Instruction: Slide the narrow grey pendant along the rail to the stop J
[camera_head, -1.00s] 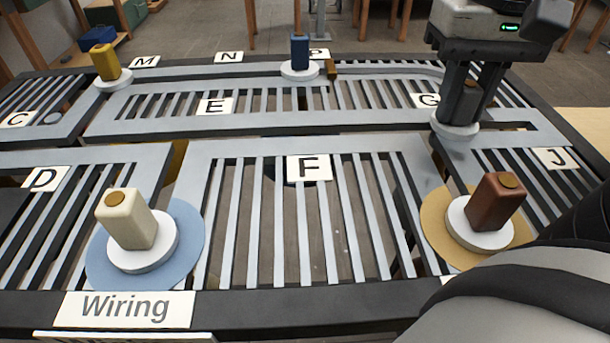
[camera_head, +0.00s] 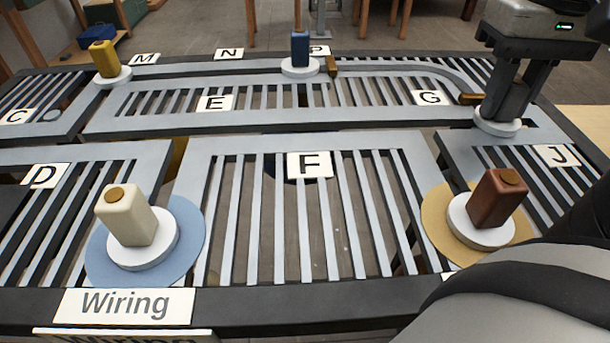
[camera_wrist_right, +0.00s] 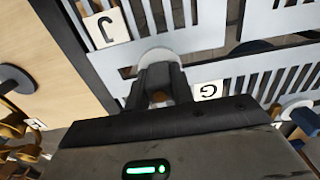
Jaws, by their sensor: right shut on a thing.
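The narrow grey pendant is mostly hidden between the fingers of my right gripper (camera_head: 508,98); its round white base (camera_head: 498,127) shows below them, on the rail (camera_head: 455,115) near its right end. The right gripper is shut on the pendant, which looks upright. In the right wrist view the fingers (camera_wrist_right: 160,82) close around it, with its brownish top (camera_wrist_right: 158,97) and white base (camera_wrist_right: 158,56) showing. The J label (camera_head: 557,156) lies to the right and nearer than the pendant; it also shows in the wrist view (camera_wrist_right: 107,29). My left gripper is out of view.
A brown pendant (camera_head: 497,198) stands nearer, on a tan disc. A cream pendant (camera_head: 128,217) stands front left on a blue disc. Blue (camera_head: 300,50) and yellow (camera_head: 104,60) pendants stand farther back. A brass piece (camera_head: 471,99) is just left of the gripper.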

